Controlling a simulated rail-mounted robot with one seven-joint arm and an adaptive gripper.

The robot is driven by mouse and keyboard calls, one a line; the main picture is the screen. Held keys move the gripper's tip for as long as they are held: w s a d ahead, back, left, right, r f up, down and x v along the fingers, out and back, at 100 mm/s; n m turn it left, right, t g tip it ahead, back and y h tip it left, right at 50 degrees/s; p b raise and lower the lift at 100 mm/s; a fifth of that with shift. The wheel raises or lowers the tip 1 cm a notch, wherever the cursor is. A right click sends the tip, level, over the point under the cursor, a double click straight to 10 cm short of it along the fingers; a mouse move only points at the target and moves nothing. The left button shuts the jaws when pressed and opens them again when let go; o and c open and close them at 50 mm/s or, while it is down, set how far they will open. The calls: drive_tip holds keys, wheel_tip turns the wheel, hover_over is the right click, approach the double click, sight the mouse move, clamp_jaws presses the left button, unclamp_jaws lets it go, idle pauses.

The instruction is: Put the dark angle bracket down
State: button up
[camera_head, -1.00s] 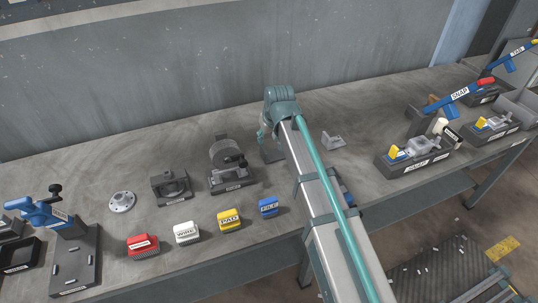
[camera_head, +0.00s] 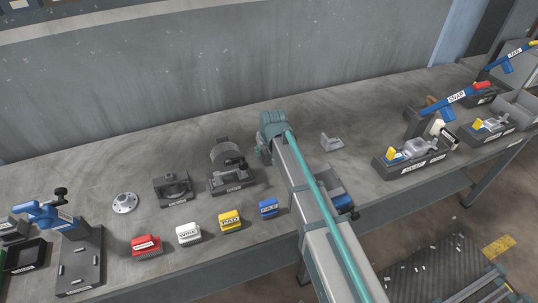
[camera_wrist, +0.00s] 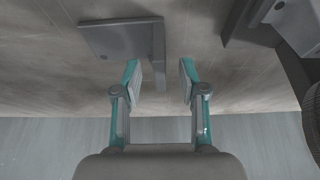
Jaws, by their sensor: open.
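The dark angle bracket (camera_wrist: 112,40) stands on the bench in the wrist view, a flat plate with an upright flange. My gripper (camera_wrist: 160,82) is open. Its two fingers are spread to either side of the flange's near end, with a gap on both sides, and the plate lies beyond the left finger. In the head view my arm hides the bracket, and my gripper's fingers do not show clearly there.
A lighter bracket (camera_head: 332,142) stands on the bench right of my arm. A dark clamp fixture (camera_head: 230,180) stands to the left, and it seems to show at top right in the wrist view. Several coloured labelled blocks sit along the front. Bare bench lies behind.

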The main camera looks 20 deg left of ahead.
drive_tip(key=shift+c, duration=0.2)
clamp_jaws()
drive_tip(key=shift+r, duration=0.1)
idle(0.5)
